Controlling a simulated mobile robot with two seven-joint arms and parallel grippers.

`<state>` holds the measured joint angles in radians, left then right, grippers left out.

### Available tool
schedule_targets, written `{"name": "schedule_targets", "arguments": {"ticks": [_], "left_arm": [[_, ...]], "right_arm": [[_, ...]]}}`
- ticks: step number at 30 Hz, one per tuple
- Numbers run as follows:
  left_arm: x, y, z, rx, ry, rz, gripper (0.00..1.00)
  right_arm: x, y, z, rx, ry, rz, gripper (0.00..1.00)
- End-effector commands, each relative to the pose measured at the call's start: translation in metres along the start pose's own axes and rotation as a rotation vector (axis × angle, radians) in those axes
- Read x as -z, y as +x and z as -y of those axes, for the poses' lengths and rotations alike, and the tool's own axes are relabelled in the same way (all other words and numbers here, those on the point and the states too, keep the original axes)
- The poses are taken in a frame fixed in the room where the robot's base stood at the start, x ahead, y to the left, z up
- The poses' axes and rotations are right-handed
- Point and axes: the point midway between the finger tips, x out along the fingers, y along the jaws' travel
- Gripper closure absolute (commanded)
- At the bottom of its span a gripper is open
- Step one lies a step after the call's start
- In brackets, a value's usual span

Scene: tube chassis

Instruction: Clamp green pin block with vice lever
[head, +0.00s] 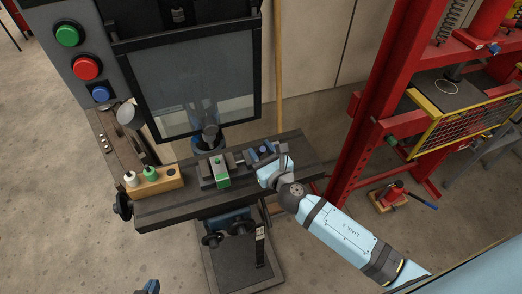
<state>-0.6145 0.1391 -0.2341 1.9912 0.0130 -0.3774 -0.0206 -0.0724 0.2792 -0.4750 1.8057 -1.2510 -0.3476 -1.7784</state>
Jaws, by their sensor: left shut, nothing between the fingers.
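The green pin block (221,172) sits at the grey vice (206,174) on the dark machine table. It appears to be between or beside the vice jaws; I cannot tell whether they press on it. The vice extends to the right toward a blue and dark part (262,152). My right gripper (284,157) is at the right end of the vice, where the lever would be; the lever is hidden or too small to make out. I cannot tell whether its fingers are open. My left gripper (148,287) is shut and empty at the bottom edge, well below the table.
A wooden block (163,184) with white and green pieces stands left of the vice. A drill press with a clear guard (190,85) rises behind. A red press frame (372,115) stands at right. The table's front strip is clear.

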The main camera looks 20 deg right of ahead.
Motion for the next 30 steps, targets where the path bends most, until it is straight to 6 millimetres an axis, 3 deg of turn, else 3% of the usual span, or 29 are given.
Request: {"name": "schedule_targets", "arguments": {"ticks": [1, 5, 17, 30], "left_arm": [[0.0, 0.0, 0.0, 0.0, 0.0, 0.0, 1.0], [0.0, 0.0, 0.0, 0.0, 0.0, -0.001, 1.0], [-0.01, 0.008, 0.0, 0.0, 0.001, -0.007, 1.0], [-0.08, 0.062, -0.001, -0.007, -0.05, 0.02, 1.0]], "right_arm": [[0.0, 0.0, 0.0, 0.0, 0.0, 0.0, 0.72], [0.0, 0.0, 0.0, 0.0, 0.0, 0.0, 1.0], [0.006, -0.002, -0.001, 0.002, -0.004, 0.022, 1.0], [0.025, -0.016, -0.005, 0.018, -0.033, 0.194, 1.0]]}}
